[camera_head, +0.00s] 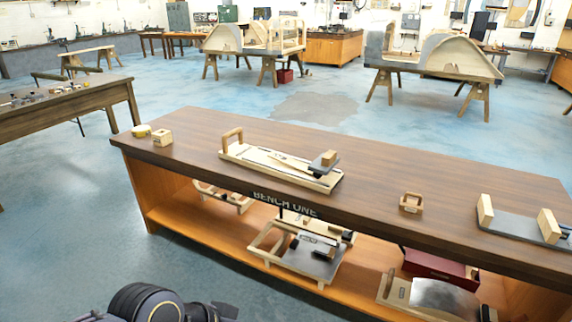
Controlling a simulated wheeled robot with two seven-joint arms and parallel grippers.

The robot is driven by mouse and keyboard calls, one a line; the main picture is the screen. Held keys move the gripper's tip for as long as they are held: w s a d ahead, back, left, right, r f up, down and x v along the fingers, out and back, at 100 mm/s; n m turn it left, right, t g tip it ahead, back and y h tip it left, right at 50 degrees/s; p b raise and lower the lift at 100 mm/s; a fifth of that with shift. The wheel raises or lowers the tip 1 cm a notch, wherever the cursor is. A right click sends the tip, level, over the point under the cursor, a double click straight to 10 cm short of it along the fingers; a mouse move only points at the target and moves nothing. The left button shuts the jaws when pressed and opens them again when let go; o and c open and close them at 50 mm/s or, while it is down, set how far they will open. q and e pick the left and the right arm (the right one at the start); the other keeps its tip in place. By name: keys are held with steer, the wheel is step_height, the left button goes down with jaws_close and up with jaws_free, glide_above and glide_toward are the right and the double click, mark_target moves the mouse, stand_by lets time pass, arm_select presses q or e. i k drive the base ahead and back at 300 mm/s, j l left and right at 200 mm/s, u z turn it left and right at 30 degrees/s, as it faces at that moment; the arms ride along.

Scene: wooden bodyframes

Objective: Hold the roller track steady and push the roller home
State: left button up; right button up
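The roller track (262,164) appears to be the long pale wooden board lying on the brown bench top. An upright wooden handle (232,137) stands at its left end. A grey plate with a small wooden block (328,158) sits at its right end; this may be the roller, but I cannot tell for sure. Narrow strips run along the board between them. Dark parts of my own arm show at the bottom left edge, well short of the bench. I make out no fingertips of either gripper, and nothing of mine touches the track.
The bench (385,168) also carries a yellow tape roll (141,131), a small wooden block (162,138), a small wooden handle piece (411,203) and a grey board with wooden blocks (508,222). Fixtures and a dark red box (440,268) fill the shelf below. Blue floor lies open behind.

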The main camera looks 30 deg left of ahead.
mark_target(324, 163)
steer(key=i+j, duration=0.25)
steer(key=j, duration=0.15)
steer(key=i+j, duration=0.2)
steer(key=j, duration=0.15)
steer(key=i+j, duration=0.25)
steer(key=j, duration=0.15)
steer(key=i+j, duration=0.25)
steer(key=j, duration=0.15)
steer(key=i+j, duration=0.25)
steer(key=j, duration=0.1)
